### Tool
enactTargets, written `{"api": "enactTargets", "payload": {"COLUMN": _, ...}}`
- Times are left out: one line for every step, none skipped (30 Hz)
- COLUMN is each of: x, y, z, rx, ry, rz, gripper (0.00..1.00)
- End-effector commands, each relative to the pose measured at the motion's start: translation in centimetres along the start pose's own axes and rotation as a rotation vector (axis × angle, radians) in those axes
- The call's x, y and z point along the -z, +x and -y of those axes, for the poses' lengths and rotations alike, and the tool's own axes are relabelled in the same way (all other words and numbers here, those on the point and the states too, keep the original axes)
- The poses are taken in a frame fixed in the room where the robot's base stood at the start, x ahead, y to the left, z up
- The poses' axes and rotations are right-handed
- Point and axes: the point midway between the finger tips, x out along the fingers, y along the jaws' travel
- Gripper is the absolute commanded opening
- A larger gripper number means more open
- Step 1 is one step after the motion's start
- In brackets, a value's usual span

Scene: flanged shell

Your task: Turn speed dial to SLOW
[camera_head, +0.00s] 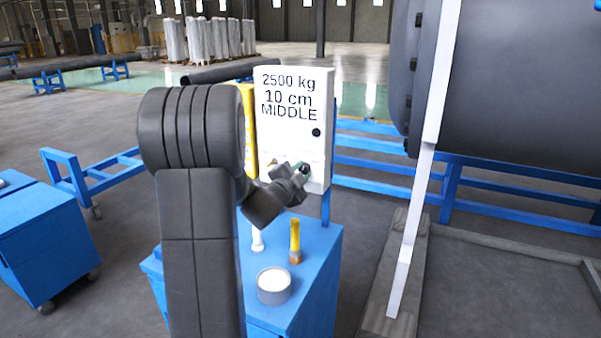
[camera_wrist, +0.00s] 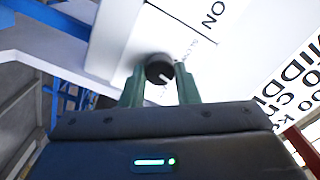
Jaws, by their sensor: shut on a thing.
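A white control box (camera_head: 290,95) reads "2500 kg 10 cm MIDDLE" and has a round black knob (camera_head: 316,132) on its right side. My gripper (camera_head: 299,169) is at the lower part of the box's front face. In the wrist view, my gripper's green fingers (camera_wrist: 160,73) are shut on a black dial (camera_wrist: 159,67), one finger on each side. A white pointer line on the dial points down and right in that view. The small lettering beside the dial is blurred and partly cut off. In the head view my gripper largely hides the dial.
A blue cabinet (camera_head: 315,275) stands below the box. On it are a white tub (camera_head: 274,284), a yellow-handled brush (camera_head: 295,243) and a white object (camera_head: 257,240). A large dark cylinder (camera_head: 520,75) with a white upright post (camera_head: 424,180) is to the right.

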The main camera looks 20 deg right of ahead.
Motion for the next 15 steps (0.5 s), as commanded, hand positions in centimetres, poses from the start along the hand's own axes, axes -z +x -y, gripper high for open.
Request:
{"api": "enactTargets", "payload": {"x": -0.01, "y": -0.03, "z": -0.02, "rx": -0.002, "ry": -0.045, "rz": 0.001, "gripper": 0.05}}
{"api": "enactTargets", "payload": {"x": -0.01, "y": -0.03, "z": -0.02, "rx": -0.003, "ry": -0.074, "rz": 0.002, "gripper": 0.05}}
{"api": "enactTargets", "payload": {"x": -0.01, "y": -0.03, "z": -0.02, "rx": -0.003, "ry": -0.112, "rz": 0.002, "gripper": 0.05}}
{"api": "enactTargets", "payload": {"x": -0.01, "y": -0.03, "z": -0.02, "rx": -0.003, "ry": -0.14, "rz": 0.002, "gripper": 0.05}}
{"api": "enactTargets", "payload": {"x": -0.01, "y": -0.04, "z": -0.02, "rx": -0.003, "ry": -0.168, "rz": 0.002, "gripper": 0.05}}
{"api": "enactTargets", "payload": {"x": -0.01, "y": -0.04, "z": -0.01, "rx": -0.003, "ry": -0.207, "rz": 0.003, "gripper": 0.05}}
{"api": "enactTargets", "payload": {"x": -0.01, "y": -0.04, "z": 0.0, "rx": -0.003, "ry": -0.235, "rz": 0.003, "gripper": 0.05}}
{"api": "enactTargets", "payload": {"x": -0.01, "y": -0.04, "z": 0.01, "rx": -0.003, "ry": -0.263, "rz": 0.003, "gripper": 0.05}}
{"api": "enactTargets", "payload": {"x": 0.0, "y": -0.04, "z": 0.02, "rx": -0.003, "ry": -0.301, "rz": 0.003, "gripper": 0.05}}
{"api": "enactTargets", "payload": {"x": 0.0, "y": -0.04, "z": 0.03, "rx": -0.002, "ry": -0.33, "rz": 0.003, "gripper": 0.05}}
{"api": "enactTargets", "payload": {"x": 0.01, "y": -0.03, "z": 0.04, "rx": -0.002, "ry": -0.359, "rz": 0.003, "gripper": 0.05}}
{"api": "enactTargets", "payload": {"x": 0.01, "y": -0.03, "z": 0.05, "rx": -0.002, "ry": -0.397, "rz": 0.003, "gripper": 0.05}}
{"api": "enactTargets", "payload": {"x": 0.01, "y": -0.03, "z": 0.05, "rx": -0.002, "ry": -0.426, "rz": 0.003, "gripper": 0.05}}
{"api": "enactTargets", "payload": {"x": 0.02, "y": -0.03, "z": 0.05, "rx": -0.002, "ry": -0.454, "rz": 0.003, "gripper": 0.05}}
{"api": "enactTargets", "payload": {"x": 0.01, "y": -0.03, "z": 0.04, "rx": -0.002, "ry": -0.492, "rz": 0.003, "gripper": 0.05}}
